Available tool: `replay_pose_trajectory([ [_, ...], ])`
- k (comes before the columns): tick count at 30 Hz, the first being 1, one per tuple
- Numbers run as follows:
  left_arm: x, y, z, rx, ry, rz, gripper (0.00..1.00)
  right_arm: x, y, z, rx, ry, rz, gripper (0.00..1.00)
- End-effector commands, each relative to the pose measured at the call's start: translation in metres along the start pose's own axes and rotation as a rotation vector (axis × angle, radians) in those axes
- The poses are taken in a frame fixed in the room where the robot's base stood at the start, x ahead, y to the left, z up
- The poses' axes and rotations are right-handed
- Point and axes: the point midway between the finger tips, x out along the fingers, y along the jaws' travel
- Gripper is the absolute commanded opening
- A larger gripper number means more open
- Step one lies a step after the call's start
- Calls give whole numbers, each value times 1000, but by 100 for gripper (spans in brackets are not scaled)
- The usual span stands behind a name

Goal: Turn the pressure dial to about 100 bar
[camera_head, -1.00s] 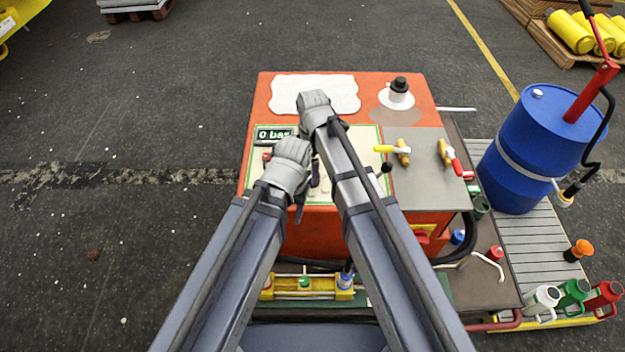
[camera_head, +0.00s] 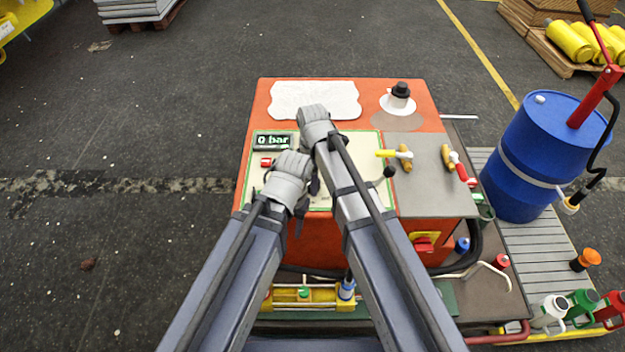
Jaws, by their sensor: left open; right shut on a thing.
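The orange hydraulic unit (camera_head: 441,118) stands in the middle with a pale control panel (camera_head: 258,195) on its top. A small display (camera_head: 273,140) on the panel reads "0 bar". The pressure dial itself is not visible; my grippers and wrists cover the middle of the panel. My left gripper (camera_head: 300,205) is the lower one, over the panel's front part, and it is open. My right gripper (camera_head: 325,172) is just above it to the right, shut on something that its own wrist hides.
A red button (camera_head: 266,162) sits below the display. A black knob lever (camera_head: 388,172) and yellow-handled valve (camera_head: 392,153) are right of my arms. A white cloth (camera_head: 315,97) lies at the back. A blue drum (camera_head: 540,155) stands to the right.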

Motion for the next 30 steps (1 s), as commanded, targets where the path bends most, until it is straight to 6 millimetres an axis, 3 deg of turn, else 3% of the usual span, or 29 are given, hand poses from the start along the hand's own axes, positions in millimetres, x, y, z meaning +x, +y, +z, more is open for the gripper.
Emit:
replay_pose_trajectory([
  [2, 0, 0, 0, 0, 0, 0, 51, 0, 0, 0, 0, 0, 0, 38],
  [11, 0, 0, 0, 0, 0, 0, 51, 0, 0, 0, 0, 0, 0, 5],
  [20, 0, 0, 0, 0, 0, 0, 51, 0, 0, 0, 41, 1, 0, 4],
  [30, 0, 0, 0, 0, 0, 0, 51, 0, -1, 0, 286, 4, 0, 3],
])
